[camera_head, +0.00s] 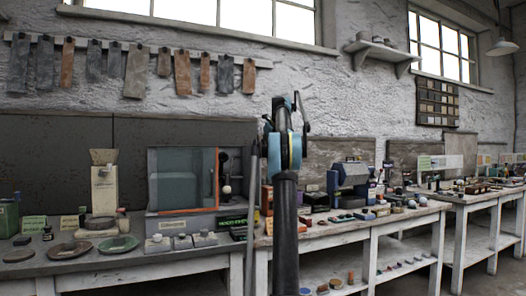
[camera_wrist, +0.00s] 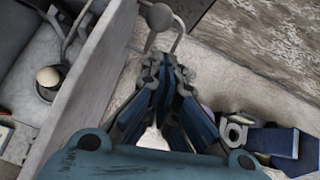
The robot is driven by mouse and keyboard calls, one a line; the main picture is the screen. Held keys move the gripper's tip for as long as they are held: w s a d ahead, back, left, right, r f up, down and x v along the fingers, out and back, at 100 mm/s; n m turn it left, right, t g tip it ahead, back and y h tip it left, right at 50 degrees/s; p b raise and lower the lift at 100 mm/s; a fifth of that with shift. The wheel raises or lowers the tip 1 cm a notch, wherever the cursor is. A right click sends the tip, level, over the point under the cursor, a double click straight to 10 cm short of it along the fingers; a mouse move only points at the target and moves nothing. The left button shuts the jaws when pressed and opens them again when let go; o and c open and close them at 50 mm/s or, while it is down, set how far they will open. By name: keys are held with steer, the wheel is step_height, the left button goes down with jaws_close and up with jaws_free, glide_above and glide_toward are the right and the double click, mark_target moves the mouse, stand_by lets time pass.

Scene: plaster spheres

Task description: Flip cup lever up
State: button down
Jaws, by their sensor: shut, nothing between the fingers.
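My gripper (camera_wrist: 165,68) is shut and empty in the wrist view, its fingertips together. A grey ball knob (camera_wrist: 158,16) with a bent pale rod shows just beyond the fingertips; I cannot tell whether they touch it. A cream ball (camera_wrist: 48,77) sits in a dark round holder with a curved metal arm, inside a grey frame at the left. A pale ball (camera_head: 227,189) also shows beside the glass-fronted cabinet in the head view. I cannot tell for sure which part is the cup lever. My raised arm hides the area right of the cabinet in the head view.
The glass-fronted cabinet (camera_head: 184,180) stands on the left bench, its grey side wall (camera_wrist: 92,75) close left of my gripper. A blue machine (camera_head: 349,178) stands on the bench to the right. Small items and signs crowd the bench tops.

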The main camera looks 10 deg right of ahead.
steer(key=s+r, duration=0.3)
steer(key=r, duration=0.3)
steer(key=shift+s+d, duration=0.15)
steer(key=shift+d, duration=0.3)
